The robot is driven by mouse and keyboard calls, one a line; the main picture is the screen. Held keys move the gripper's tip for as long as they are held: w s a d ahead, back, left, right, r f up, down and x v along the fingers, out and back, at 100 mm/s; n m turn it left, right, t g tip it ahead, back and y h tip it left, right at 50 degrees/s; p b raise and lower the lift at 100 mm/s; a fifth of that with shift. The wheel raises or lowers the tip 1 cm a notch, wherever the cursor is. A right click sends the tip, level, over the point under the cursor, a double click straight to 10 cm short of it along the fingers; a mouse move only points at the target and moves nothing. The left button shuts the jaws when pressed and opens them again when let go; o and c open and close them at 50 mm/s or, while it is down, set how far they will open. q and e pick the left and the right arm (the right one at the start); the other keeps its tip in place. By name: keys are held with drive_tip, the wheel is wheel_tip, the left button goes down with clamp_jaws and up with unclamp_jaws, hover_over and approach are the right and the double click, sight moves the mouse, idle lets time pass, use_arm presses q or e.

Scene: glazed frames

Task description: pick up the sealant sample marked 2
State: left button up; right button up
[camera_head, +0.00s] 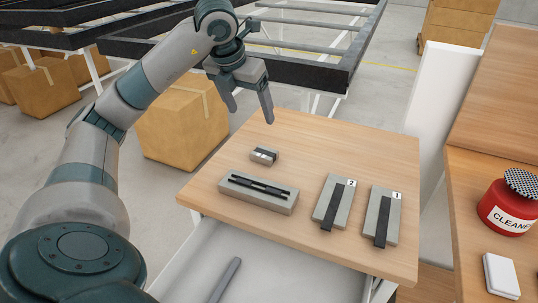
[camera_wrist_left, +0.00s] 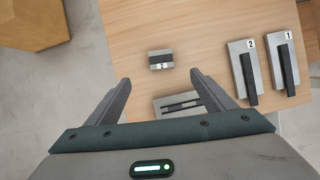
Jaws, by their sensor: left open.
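The sealant sample marked 2 (camera_head: 334,204) is a flat grey plate with a black strip along it and a white label at its far corner. It lies on the wooden table (camera_head: 225,178), left of the similar sample marked 1 (camera_head: 383,217). In the left wrist view, sample 2 (camera_wrist_left: 247,70) is to the right of the fingers, with sample 1 (camera_wrist_left: 284,66) beyond it. My left gripper (camera_head: 251,112) is open and empty above the table's far left part, away from both samples. My right gripper is not in view.
A small grey block (camera_head: 264,155) and a grey holder with black bars (camera_head: 258,193) lie on the table left of the samples. A red cleaner tub (camera_head: 508,205) stands on a separate surface at right. Dark frames (camera_head: 300,62) stand behind the table.

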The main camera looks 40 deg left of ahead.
use_arm(q)
drive_tip(key=shift+f, duration=0.55)
drive_tip(key=p, duration=0.2)
hover_over(261, 155)
drive_tip(key=f, duration=0.9)
drive_tip(key=shift+s+d+f, duration=0.1)
drive_tip(key=shift+s+f, duration=0.1)
drive_tip(key=shift+s, duration=0.1)
drive_tip(key=shift+w+f, duration=0.2)
drive_tip(key=shift+f, duration=0.3)
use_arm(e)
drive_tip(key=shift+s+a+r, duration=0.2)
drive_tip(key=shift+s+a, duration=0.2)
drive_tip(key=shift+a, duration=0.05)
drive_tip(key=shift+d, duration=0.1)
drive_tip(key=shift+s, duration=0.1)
